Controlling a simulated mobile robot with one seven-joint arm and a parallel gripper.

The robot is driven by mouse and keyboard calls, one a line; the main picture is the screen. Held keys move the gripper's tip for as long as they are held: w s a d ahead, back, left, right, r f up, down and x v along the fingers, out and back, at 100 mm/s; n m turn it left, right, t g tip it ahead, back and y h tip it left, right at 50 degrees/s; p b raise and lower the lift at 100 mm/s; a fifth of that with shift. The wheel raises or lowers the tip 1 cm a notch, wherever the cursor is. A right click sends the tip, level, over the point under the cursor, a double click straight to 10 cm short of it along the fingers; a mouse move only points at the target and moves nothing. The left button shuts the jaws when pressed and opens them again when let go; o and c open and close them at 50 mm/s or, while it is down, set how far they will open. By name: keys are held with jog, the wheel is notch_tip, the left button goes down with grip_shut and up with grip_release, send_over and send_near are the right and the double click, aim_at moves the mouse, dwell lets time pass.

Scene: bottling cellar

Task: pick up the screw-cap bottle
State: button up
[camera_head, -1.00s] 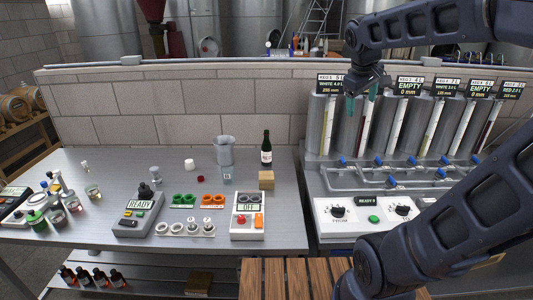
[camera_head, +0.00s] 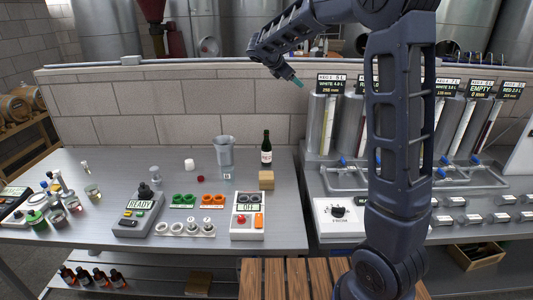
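A dark green bottle (camera_head: 266,150) with a pale label stands upright at the back right of the grey bench, behind a small wooden block (camera_head: 266,180). It is the only tall wine-type bottle I see; its cap is too small to make out. My gripper (camera_head: 295,81), with teal fingertips, is raised in front of the wall, above and a little right of the bottle, well clear of it. The fingers overlap from this side, so their gap cannot be judged. Nothing shows between them.
A clear jug (camera_head: 224,152) stands close left of the bottle. A device reading OFF (camera_head: 248,217) sits in front of the block. The keg rack with its blue-handled valves (camera_head: 440,172) stands to the right, partly hidden by my arm. Small bottles and jars crowd the bench's left end.

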aim_at(263, 151)
jog(key=w+a+f+n+t, duration=0.2)
jog(key=w+a+n, duration=0.15)
jog(key=a, duration=0.35)
jog(key=w+a+f+n+t, duration=0.1)
jog(key=w+a+f+n, duration=0.2)
jog(key=a, duration=0.4)
jog(key=shift+h, duration=0.3)
jog(key=f, duration=2.2)
jog(key=w+f, duration=0.1)
jog(key=f, duration=1)
jog(key=shift+d+f, duration=0.1)
jog(key=shift+f, duration=0.2)
jog(key=shift+x, duration=1.05)
jog(key=shift+r+x, duration=0.15)
jog(key=shift+x, duration=1.2)
jog(key=shift+r+x, duration=0.15)
jog(key=shift+x, duration=1.2)
jog(key=shift+w, duration=0.1)
jog(key=c, duration=1.3)
jog(key=shift+r, duration=0.1)
